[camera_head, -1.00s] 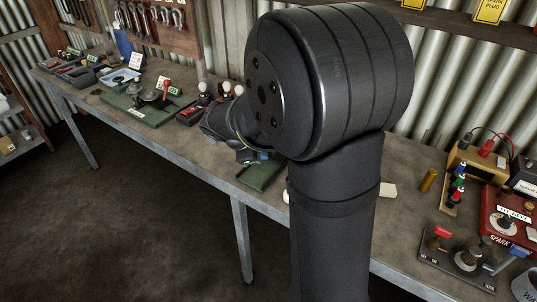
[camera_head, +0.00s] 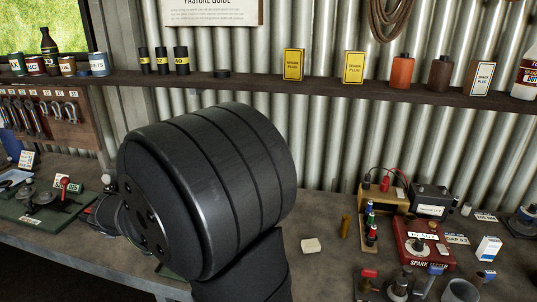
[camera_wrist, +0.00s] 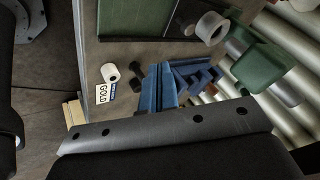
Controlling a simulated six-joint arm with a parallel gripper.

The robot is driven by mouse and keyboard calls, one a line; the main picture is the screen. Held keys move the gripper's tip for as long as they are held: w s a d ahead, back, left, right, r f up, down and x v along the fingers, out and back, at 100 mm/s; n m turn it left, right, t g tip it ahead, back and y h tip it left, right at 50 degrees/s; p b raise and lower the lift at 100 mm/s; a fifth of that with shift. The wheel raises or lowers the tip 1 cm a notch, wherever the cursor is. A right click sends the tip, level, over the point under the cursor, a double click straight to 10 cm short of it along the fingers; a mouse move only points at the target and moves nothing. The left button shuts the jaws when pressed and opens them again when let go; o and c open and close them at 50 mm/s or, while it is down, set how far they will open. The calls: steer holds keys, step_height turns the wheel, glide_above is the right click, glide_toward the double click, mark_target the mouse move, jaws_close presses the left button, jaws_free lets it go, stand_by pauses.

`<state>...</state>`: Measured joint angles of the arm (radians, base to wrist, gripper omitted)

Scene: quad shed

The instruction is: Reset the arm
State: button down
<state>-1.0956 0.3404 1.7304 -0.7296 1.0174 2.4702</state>
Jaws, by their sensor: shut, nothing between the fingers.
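My gripper (camera_wrist: 165,122) shows in the wrist view as a dark grey bar with holes across the lower part of the picture. It is shut and holds nothing.
The workbench (camera_head: 325,275) runs along a corrugated wall. The red spark tester (camera_head: 423,246), battery (camera_head: 431,202) and a white block (camera_head: 311,245) stand right of my arm. A green tray (camera_head: 45,208) lies left. A shelf (camera_head: 300,93) hangs above.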

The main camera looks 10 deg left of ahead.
steer(key=x, duration=0.8)
steer(key=shift+w+d+f, duration=0.1)
steer(key=shift+f, duration=0.1)
steer(key=shift+w+a+r, duration=0.1)
steer(key=shift+w+a, duration=0.25)
steer(key=shift+w, duration=0.25)
steer(key=shift+w+a, duration=0.3)
steer(key=shift+w, duration=0.25)
steer(key=shift+w+a, duration=0.3)
steer(key=shift+w, duration=0.3)
